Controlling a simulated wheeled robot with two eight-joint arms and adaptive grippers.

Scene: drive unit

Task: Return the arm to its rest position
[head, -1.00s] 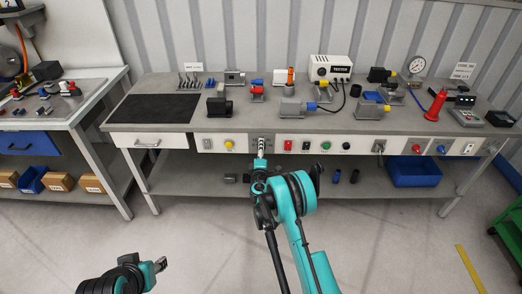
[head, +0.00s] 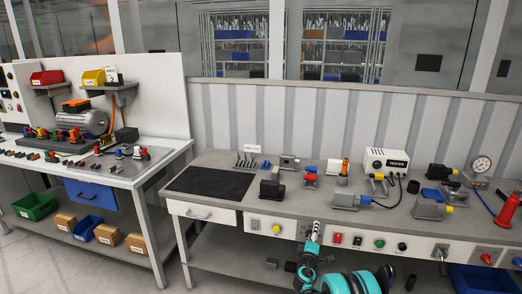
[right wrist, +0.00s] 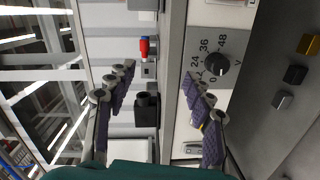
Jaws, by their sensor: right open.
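My right arm rises from the bottom of the head view. Its gripper (head: 314,232) is in front of the bench's front panel, by the grey dial plate (head: 303,230), which it partly covers. In the right wrist view the two purple-padded fingers (right wrist: 158,78) are spread with nothing held between them. A voltage dial (right wrist: 217,63) shows beside the right-hand finger; I cannot tell whether they touch. My left arm and gripper are outside both current views.
The workbench (head: 225,222) carries a black mat (head: 210,181), several motor parts and a white tester (head: 386,160). A red cone-shaped tool (head: 507,209) stands at the right. A second bench (head: 165,160) with a motor and bins (head: 35,206) is at the left.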

